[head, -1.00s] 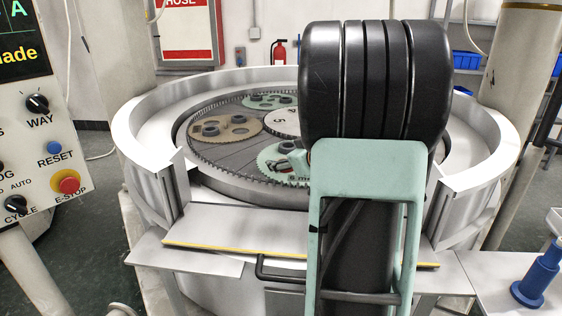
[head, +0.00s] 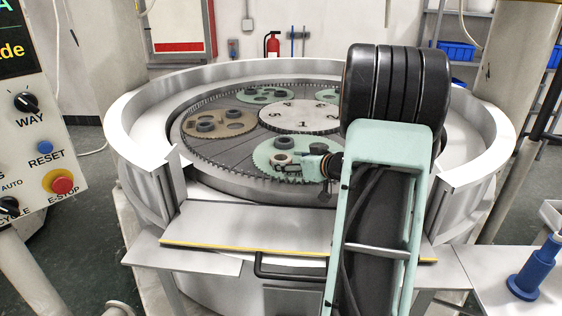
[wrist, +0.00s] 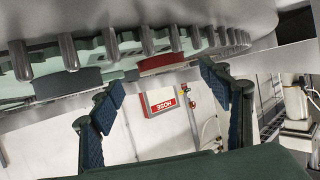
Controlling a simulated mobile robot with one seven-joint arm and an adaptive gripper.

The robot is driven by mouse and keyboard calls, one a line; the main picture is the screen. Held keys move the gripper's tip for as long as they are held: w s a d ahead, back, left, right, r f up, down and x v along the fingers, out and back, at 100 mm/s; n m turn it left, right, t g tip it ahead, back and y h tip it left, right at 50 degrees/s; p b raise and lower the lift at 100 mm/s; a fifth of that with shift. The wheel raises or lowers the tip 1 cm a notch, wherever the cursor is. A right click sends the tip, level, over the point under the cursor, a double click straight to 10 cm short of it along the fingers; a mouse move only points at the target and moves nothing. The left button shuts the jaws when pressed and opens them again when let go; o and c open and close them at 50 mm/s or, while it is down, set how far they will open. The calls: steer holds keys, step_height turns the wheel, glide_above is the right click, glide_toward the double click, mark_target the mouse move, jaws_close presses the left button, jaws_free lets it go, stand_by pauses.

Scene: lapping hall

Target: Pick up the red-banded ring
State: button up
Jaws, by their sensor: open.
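The red-banded ring (wrist: 160,63) shows in the wrist view as a dull red band under the toothed edge of a carrier, just beyond my fingertips and roughly between them. In the head view I cannot make out its red band. My gripper (wrist: 162,82) is open and empty, with dark blue pads either side of the gap. In the head view my gripper (head: 298,168) is low over the front green carrier (head: 262,157), beside dark rings (head: 284,142). My arm hides part of that carrier.
The round machine has a high pale rim (head: 130,150) and a toothed inner bed. A tan carrier (head: 230,127) and a back green carrier (head: 250,97) hold dark rings. A white numbered disc (head: 300,118) is central. A control panel (head: 40,130) stands left.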

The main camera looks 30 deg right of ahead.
mark_target(278, 157)
steer(key=x, duration=0.4)
steer(key=shift+w+a+r+p, duration=0.15)
steer(key=shift+w+p, duration=0.15)
steer(key=shift+w, duration=0.15)
steer(key=c, duration=1.4)
steer(key=shift+c, duration=0.2)
